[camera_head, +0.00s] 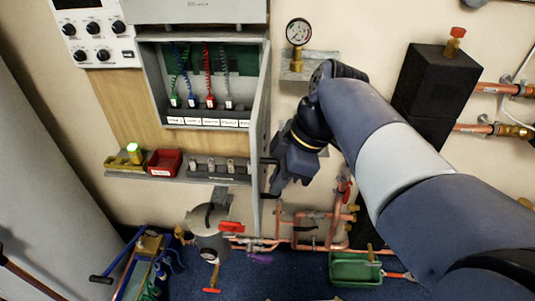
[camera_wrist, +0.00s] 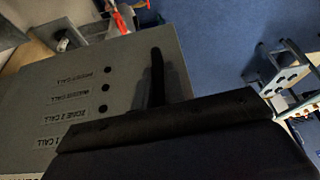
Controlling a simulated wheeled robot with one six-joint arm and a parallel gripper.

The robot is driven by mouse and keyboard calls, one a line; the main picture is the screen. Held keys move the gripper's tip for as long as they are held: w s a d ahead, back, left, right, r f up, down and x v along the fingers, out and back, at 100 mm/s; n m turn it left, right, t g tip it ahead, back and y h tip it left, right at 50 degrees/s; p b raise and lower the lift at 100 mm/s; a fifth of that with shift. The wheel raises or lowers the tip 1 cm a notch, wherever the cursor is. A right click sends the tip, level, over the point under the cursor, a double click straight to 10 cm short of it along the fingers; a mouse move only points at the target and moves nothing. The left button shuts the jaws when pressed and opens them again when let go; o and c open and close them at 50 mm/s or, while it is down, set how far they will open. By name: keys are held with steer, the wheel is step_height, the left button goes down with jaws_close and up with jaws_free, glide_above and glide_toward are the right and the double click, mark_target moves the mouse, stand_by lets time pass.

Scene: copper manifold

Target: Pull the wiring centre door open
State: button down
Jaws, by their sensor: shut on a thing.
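The wiring centre (camera_head: 205,85) is a grey wall box. Its door (camera_head: 261,130) stands swung out on the right side, seen nearly edge-on, with the coloured wires and labelled terminals inside visible. The door's grey face (camera_wrist: 60,85), printed with zone call labels beside small dark holes, fills the left of the wrist view. A black bar handle (camera_wrist: 157,75) stands off that face. My gripper (camera_head: 274,179) is at the handle on the door's outer side, shut on it. The dark gripper body covers the lower part of the wrist view and hides the grip itself.
Below the box, a shelf (camera_head: 125,174) carries a red bin (camera_head: 164,163) and a yellow one with a lit green top. A grey vessel (camera_head: 210,232) and copper pipes (camera_head: 335,222) lie below the door. A gauge (camera_head: 298,32) and black block (camera_head: 437,80) are to the right.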

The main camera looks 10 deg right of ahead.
steer(key=shift+d, duration=0.2)
steer(key=c, duration=1.5)
jaws_free()
steer(key=shift+r, duration=0.1)
steer(key=v, duration=1)
steer(key=shift+s+d+r, duration=0.1)
steer(key=shift+d+r, duration=0.05)
steer(key=shift+r, duration=0.15)
